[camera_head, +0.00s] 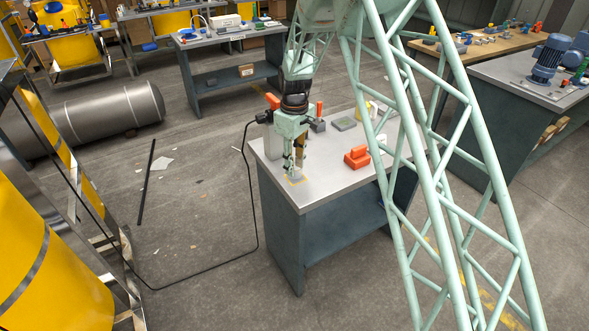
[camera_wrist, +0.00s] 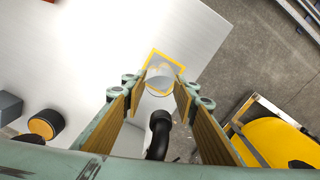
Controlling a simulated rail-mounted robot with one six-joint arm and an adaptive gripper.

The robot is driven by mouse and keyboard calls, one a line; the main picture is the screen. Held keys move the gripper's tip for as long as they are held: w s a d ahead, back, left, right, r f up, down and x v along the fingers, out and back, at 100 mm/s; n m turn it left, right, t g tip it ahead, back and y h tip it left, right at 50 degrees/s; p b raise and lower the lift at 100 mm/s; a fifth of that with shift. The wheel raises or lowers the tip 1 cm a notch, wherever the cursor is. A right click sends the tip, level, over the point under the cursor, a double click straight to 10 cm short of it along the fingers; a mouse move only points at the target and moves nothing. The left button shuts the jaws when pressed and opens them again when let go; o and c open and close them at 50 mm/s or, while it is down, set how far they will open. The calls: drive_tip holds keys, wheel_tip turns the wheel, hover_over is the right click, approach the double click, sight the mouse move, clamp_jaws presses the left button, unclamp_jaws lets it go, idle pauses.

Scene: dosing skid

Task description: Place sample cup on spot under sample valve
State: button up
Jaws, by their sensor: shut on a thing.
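My gripper (camera_head: 298,167) is over the near left corner of the grey-topped bench (camera_head: 330,178), fingers pointing down. In the wrist view its two fingers (camera_wrist: 163,82) are shut on a pale, clear sample cup (camera_wrist: 159,73). The cup looks upright and lies over a yellow square outline (camera_wrist: 178,63) on the bench top. The outline also shows at the fingertips in the head view (camera_head: 297,181). I cannot tell whether the cup's base touches the bench. A black bent spout (camera_wrist: 158,130), likely the sample valve's, shows between the fingers, closer to the wrist camera. My gripper hides much of the valve in the head view.
A red-orange block-like object (camera_head: 357,157) lies on the bench to the right. Grey boxes (camera_head: 344,124) stand farther back. A black cable (camera_head: 250,190) hangs off the bench's left side to the floor. In the wrist view a black-and-orange round part (camera_wrist: 45,124) is at left.

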sight(295, 146)
drive_tip(key=shift+f, duration=0.7)
drive_tip(key=shift+f, duration=0.15)
drive_tip(key=o, duration=0.8)
drive_tip(key=shift+o, duration=0.2)
drive_tip(key=shift+r+p, duration=0.75)
drive_tip(key=shift+r, duration=5.4)
drive_tip(key=shift+r, duration=0.15)
